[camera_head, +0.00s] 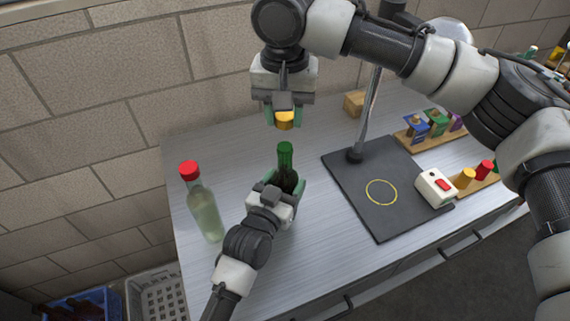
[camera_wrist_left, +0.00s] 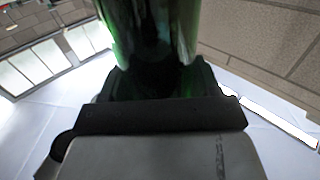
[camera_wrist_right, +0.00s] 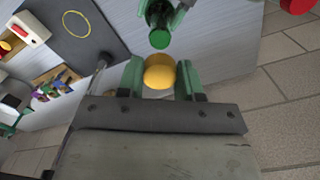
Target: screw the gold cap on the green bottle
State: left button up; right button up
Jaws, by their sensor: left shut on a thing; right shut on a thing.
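The green bottle (camera_head: 285,158) stands upright on the metal table, its neck and green top showing above my left gripper (camera_head: 284,184). My left gripper is shut around its body; the bottle also fills the top of the left wrist view (camera_wrist_left: 150,35). My right gripper (camera_head: 284,112) is shut on the gold cap (camera_head: 285,124) and holds it above the bottle, apart from it. In the right wrist view the gold cap (camera_wrist_right: 159,71) sits between the fingers, with the bottle's green top (camera_wrist_right: 159,38) beyond it.
A clear bottle with a red cap (camera_head: 205,208) stands to the left. A black mat (camera_head: 352,205) with a yellow ring and a lamp stand lies to the right, with a white box with a red button (camera_head: 434,188). Wooden racks (camera_head: 408,141) and a wooden block (camera_head: 354,103) are behind.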

aim_at(284, 146)
jog(key=shift+f, duration=1.85)
jog(key=shift+f, duration=0.85)
jog(key=shift+f, duration=0.55)
pick_arm(q)
grip_shut()
pick_arm(e)
jog(key=m, duration=0.4)
jog(key=shift+a+f+m, duration=0.1)
jog(key=shift+m, duration=0.3)
jog(key=m, duration=0.8)
jog(key=shift+m, duration=0.3)
jog(key=m, duration=0.3)
jog(key=shift+w, duration=0.1)
